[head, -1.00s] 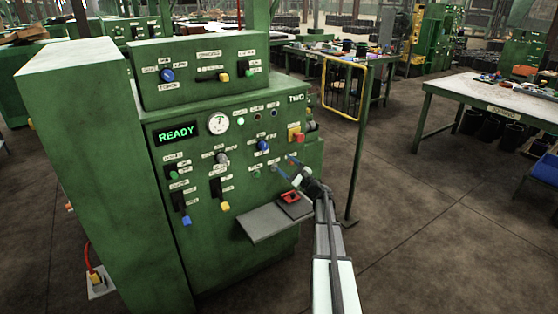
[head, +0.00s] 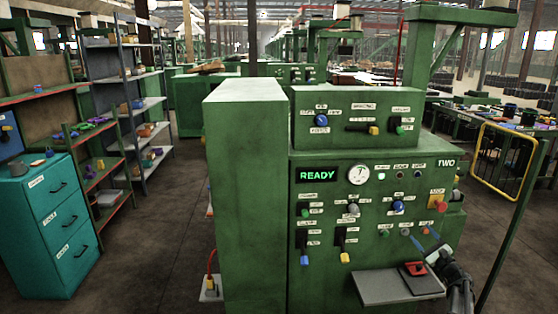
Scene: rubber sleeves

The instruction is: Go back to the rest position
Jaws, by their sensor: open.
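My gripper (head: 420,241) is at the lower right of the head view, in front of the panel of the green machine (head: 245,190). Its blue-tipped fingers are spread apart with nothing seen between them. It is above and beside the grey shelf (head: 385,288) that juts from the machine. A small red piece (head: 414,269) lies on that shelf, below the fingers. Most of my arm is outside the picture.
A teal drawer cabinet (head: 50,225) stands at the left, by metal shelving (head: 140,90) with small coloured items. A yellow-framed guard (head: 503,160) stands right of the machine. Bare floor (head: 170,215) shows between the shelving and the machine.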

